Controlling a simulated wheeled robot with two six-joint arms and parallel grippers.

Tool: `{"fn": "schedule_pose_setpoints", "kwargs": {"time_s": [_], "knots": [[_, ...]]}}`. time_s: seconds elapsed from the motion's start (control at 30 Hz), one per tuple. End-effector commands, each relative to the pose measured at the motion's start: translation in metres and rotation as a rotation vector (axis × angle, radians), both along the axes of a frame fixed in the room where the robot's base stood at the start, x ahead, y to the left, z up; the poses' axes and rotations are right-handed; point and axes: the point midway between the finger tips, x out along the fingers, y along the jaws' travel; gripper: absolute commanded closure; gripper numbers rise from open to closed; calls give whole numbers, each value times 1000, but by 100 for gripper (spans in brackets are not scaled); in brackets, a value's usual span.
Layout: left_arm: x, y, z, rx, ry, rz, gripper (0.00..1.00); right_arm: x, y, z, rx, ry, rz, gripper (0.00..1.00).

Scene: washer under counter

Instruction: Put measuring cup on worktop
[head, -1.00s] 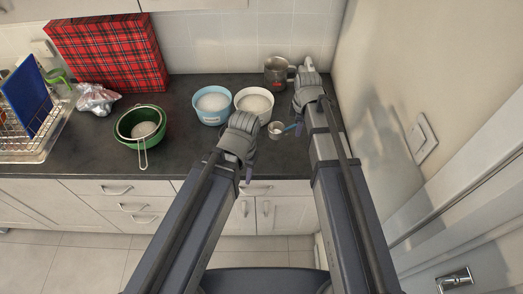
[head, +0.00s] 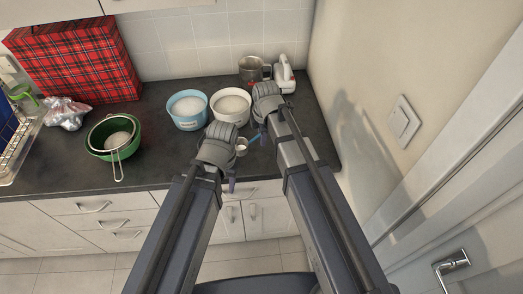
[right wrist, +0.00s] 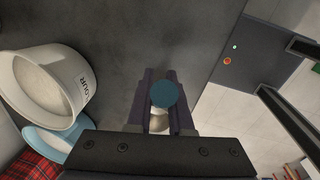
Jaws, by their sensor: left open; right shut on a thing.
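The measuring cup (head: 242,146) is small and pale, with a blue handle, in front of the white bowl in the head view. My right gripper (head: 263,125) is shut on its handle. In the right wrist view the round blue handle end (right wrist: 168,94) shows between the fingers, with a pale part of the cup behind it. My left gripper (head: 231,178) is open and empty, just left of the cup near the worktop's front edge. The dark worktop (head: 155,150) lies below. I cannot tell whether the cup touches it.
A white flour bowl (head: 231,122) and a blue bowl (head: 188,122) stand close behind the grippers. A metal mug (head: 250,70) and a white object (head: 286,82) stand at the back right, near the wall. A green bowl with a strainer (head: 113,137) is at left.

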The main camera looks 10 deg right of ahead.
Motion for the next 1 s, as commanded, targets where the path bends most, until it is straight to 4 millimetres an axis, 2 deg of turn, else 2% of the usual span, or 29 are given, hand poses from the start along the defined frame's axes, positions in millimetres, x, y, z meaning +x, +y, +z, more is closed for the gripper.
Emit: {"fn": "schedule_pose_setpoints", "kwargs": {"time_s": [0.23, 0.53, 0.8, 0.97, 1.0], "knots": [[0, 0, -7, 0, 0, 1, 50, 0, 0, -7, 0, 0, -1, 100], [0, 0, -40, 0, 0, 2, 50, 0, 0, -40, 0, 0, -1, 100], [0, 0, -38, 0, 0, 2, 50, 0, 0, -38, 0, 0, -1, 100], [0, 0, -43, 0, 0, 2, 50, 0, 0, -43, 0, 0, -1, 100], [0, 0, -41, 0, 0, 2, 50, 0, 0, -41, 0, 0, -1, 76]]}}
